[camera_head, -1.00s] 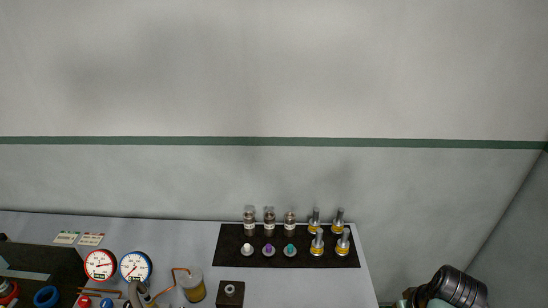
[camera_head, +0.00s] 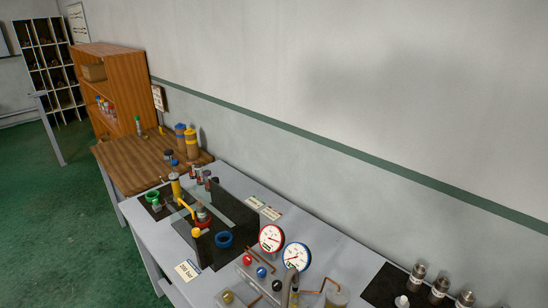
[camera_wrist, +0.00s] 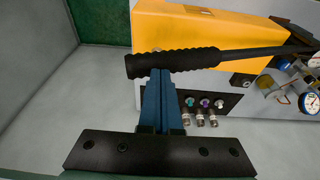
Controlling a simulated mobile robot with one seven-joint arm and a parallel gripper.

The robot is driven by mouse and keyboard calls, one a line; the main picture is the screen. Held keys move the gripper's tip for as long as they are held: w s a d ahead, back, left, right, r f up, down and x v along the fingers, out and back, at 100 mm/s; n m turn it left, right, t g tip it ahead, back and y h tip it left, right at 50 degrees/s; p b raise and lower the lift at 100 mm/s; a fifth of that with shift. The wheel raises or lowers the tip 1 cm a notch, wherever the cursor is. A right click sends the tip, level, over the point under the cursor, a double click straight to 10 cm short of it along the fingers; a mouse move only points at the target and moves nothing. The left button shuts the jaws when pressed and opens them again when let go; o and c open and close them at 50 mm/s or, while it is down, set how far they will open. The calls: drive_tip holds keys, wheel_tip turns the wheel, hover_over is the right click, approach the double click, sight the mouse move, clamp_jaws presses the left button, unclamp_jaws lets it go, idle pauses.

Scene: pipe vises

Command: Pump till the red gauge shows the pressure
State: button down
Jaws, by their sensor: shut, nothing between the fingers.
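The red-rimmed gauge (camera_head: 271,238) stands on the grey bench in the head view, its needle too small to read surely. The blue-rimmed gauge (camera_head: 296,257) is just right of it. In the wrist view a black lever with a ribbed grip (camera_wrist: 185,63) lies across the picture, beside a yellow-orange body (camera_wrist: 205,30). My gripper (camera_wrist: 160,80) has blue fingers, shut and empty, with the tips close at the grip; I cannot tell if they touch it. A small white card (camera_head: 188,270) with writing lies on the bench's front edge. My gripper is outside the head view.
Metal fittings (camera_head: 418,272) stand on a dark mat at the right. A blue ring (camera_head: 224,240) and yellow-handled valve parts (camera_head: 200,228) are left of the gauges. A wooden table (camera_head: 140,165) and an orange shelf (camera_head: 110,75) stand behind left. Green floor is clear at left.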

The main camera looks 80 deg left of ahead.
drive_tip(key=shift+d+f+b, duration=0.15)
drive_tip(key=shift+f+b, duration=0.4)
drive_tip(key=shift+f, duration=0.4)
drive_tip(key=shift+s+a+r+p, duration=0.1)
drive_tip(key=shift+a+r+p, duration=0.05)
drive_tip(key=shift+r+p, duration=0.4)
drive_tip(key=shift+s+a+r+p, duration=0.1)
drive_tip(key=shift+r+p, duration=0.35)
drive_tip(key=shift+p, duration=0.05)
drive_tip(key=shift+w+a+r, duration=0.1)
drive_tip(key=shift+w+r, duration=0.15)
drive_tip(key=shift+r, duration=0.1)
drive_tip(key=shift+r, duration=0.15)
drive_tip(key=shift+w+a+v, duration=0.1)
drive_tip(key=shift+w+v, duration=0.05)
drive_tip(key=shift+v, duration=0.65)
drive_tip(key=shift+w+a+v, duration=0.1)
drive_tip(key=shift+w+v, duration=0.05)
drive_tip(key=shift+v, duration=0.65)
drive_tip(key=shift+w+a+v, duration=0.15)
drive_tip(key=shift+v, duration=0.65)
drive_tip(key=shift+r, duration=0.1)
